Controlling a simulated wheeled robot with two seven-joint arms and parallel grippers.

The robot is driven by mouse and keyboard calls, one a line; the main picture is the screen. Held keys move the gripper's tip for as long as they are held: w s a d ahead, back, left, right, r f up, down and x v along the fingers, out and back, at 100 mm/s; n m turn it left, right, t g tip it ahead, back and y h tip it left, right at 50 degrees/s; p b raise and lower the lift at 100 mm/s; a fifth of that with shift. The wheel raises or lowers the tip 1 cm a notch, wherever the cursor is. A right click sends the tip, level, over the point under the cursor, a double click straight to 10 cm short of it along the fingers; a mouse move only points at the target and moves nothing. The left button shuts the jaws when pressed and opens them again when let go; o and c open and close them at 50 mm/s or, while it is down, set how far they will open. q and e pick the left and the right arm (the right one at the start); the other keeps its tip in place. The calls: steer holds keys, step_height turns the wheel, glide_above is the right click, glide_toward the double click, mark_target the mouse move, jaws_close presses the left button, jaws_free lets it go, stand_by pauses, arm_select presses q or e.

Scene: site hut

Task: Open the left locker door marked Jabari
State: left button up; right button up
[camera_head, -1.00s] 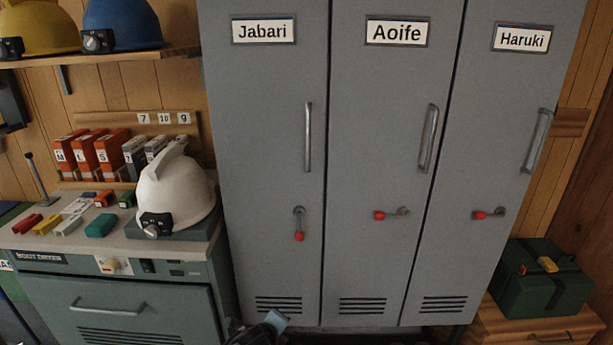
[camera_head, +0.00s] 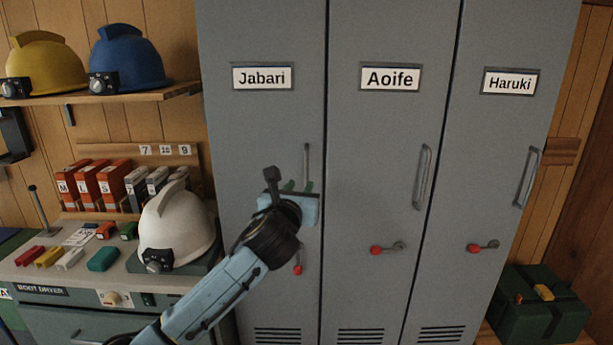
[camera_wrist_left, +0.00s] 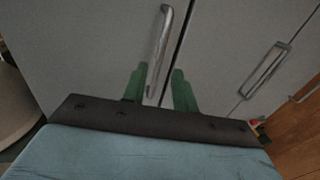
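The grey Jabari locker door (camera_head: 230,130) is the left one of three and is shut. Its name plate (camera_head: 262,76) is near the top. Its upright bar handle (camera_head: 306,160) is partly hidden behind my left gripper (camera_head: 298,187). The wrist view shows the handle (camera_wrist_left: 160,50) with its lower end between the green fingers of my left gripper (camera_wrist_left: 158,88). The fingers stand apart, with a gap on each side of the bar. Below, the red-knobbed latch lever (camera_head: 297,268) points down, partly covered by my arm. My right gripper is out of view.
The Aoife door (camera_head: 385,150) and Haruki door (camera_head: 490,140) are shut, their red-knobbed levers lying sideways. A boot dryer (camera_head: 60,292) with a white helmet (camera_head: 177,225) stands left of the lockers. A green box (camera_head: 540,305) sits at the lower right.

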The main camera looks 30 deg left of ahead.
mark_target(306, 176)
arm_select(q)
steer(key=x, duration=0.8)
jaws_close()
